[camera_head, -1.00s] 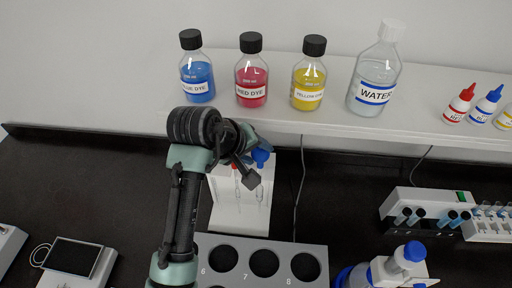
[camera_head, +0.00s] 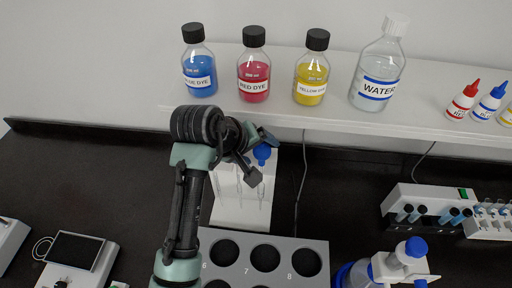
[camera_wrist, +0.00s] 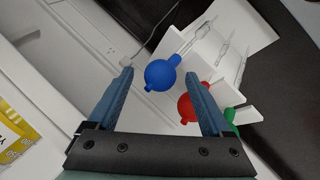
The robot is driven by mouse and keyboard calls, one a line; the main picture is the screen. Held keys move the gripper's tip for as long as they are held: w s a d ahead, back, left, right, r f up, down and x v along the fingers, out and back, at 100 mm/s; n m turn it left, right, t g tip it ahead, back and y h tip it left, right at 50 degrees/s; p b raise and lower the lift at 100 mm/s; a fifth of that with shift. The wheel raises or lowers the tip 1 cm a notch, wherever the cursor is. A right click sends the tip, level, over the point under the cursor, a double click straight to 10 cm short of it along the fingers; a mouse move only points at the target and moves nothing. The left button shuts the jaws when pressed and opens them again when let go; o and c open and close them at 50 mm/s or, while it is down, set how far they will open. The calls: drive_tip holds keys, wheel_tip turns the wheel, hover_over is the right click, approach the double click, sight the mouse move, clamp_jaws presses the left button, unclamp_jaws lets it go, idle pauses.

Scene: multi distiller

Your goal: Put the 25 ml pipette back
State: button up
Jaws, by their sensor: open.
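A white pipette rack (camera_head: 229,210) stands against the back wall, with glass pipettes hanging in it. The pipette with the blue bulb (camera_head: 262,153) is at the rack's right side; its bulb also shows in the wrist view (camera_wrist: 161,76). A red bulb (camera_wrist: 188,108) and a green bulb (camera_wrist: 232,119) are farther right there, partly behind my right finger. My gripper (camera_wrist: 159,73) is open, with the blue bulb between its fingertips in the picture; I see no clear contact. I cannot read which pipette is the 25 ml one.
A shelf above holds blue dye (camera_head: 199,75), red dye (camera_head: 254,78), yellow dye (camera_head: 311,80) and water (camera_head: 376,80) bottles close to my arm. A grey numbered holder (camera_head: 283,246) stands in front of the rack. Bench to the left (camera_head: 90,185) is clear.

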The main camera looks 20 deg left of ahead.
drive_tip(key=shift+s+r, duration=0.15)
drive_tip(key=shift+r, duration=0.6)
drive_tip(key=b+v, duration=0.2)
drive_tip(key=v, duration=0.9)
drive_tip(key=shift+s, duration=0.15)
drive_tip(key=shift+r, duration=0.15)
drive_tip(key=w+d+r+m+t, duration=0.35)
drive_tip(key=d+r+t, duration=0.2)
drive_tip(key=r, duration=0.35)
drive_tip(key=w+d+r+m+t, duration=0.2)
drive_tip(key=w+d+r+t, duration=0.3)
drive_tip(key=r, duration=0.4)
drive_tip(key=s+d+r+m+t, duration=0.1)
drive_tip(key=s+d+r+t, duration=0.1)
drive_tip(key=r, duration=0.4)
drive_tip(key=s+d+r+m+t+y, duration=0.1)
drive_tip(key=s+d+r+t, duration=0.2)
drive_tip(key=s+r, duration=0.4)
drive_tip(key=s+d+r+m+t+y, duration=0.1)
drive_tip(key=s+d+r+t, duration=0.1)
drive_tip(key=s+r+t, duration=0.3)
drive_tip(key=shift+d+r, duration=0.35)
drive_tip(key=shift+r, duration=0.4)
drive_tip(key=shift+s+m, duration=0.1)
drive_tip(key=shift+m, duration=0.15)
